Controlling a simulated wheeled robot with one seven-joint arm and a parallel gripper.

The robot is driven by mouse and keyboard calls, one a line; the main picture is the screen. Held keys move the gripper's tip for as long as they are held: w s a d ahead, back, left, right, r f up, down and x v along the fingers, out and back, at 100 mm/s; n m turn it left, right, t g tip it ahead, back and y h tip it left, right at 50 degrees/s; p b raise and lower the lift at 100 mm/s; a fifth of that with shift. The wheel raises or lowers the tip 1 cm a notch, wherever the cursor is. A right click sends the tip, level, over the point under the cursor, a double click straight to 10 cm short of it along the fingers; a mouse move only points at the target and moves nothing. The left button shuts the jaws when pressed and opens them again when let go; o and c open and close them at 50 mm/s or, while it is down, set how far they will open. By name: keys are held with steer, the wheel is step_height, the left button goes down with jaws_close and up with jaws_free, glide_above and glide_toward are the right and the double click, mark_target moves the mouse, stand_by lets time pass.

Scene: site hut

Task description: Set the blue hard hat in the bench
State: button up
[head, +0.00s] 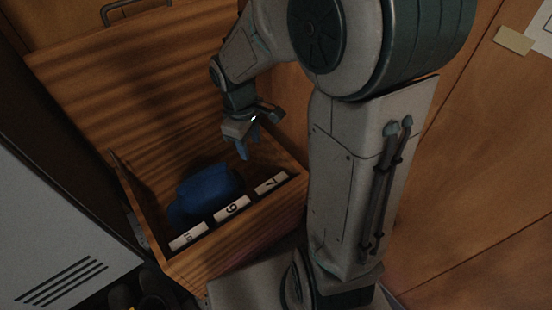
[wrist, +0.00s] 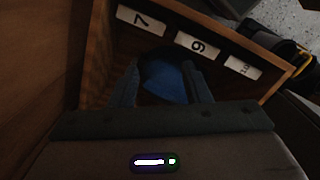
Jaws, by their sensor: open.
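The blue hard hat (head: 207,190) lies inside the open wooden bench (head: 240,235), near its front wall with the number labels. My gripper (head: 246,143) is above the right part of the bench, apart from the hat, with its fingers pointing down. In the wrist view, the hat (wrist: 167,84) shows between and beyond the two open fingers of my gripper (wrist: 163,85). The fingers hold nothing. The lower part of the hat is hidden in shadow and behind the bench wall.
The bench lid (head: 140,80) stands raised at the back. A grey metal cabinet (head: 55,230) stands at the left. Dark boots or similar items (head: 140,292) are on the floor in front of the bench. A wooden wall (head: 480,180) is at the right.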

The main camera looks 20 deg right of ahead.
steer(key=s+d+r+m+t, duration=0.1)
steer(key=s+d+r+m, duration=0.1)
steer(key=s+r+m, duration=0.3)
steer(key=s+m, duration=0.3)
steer(key=s, duration=0.3)
steer(key=shift+d+m+t+y, duration=0.25)
steer(key=shift+m+t+y, duration=0.05)
steer(key=shift+y, duration=0.1)
steer(key=shift+r, duration=0.1)
stand_by(0.4)
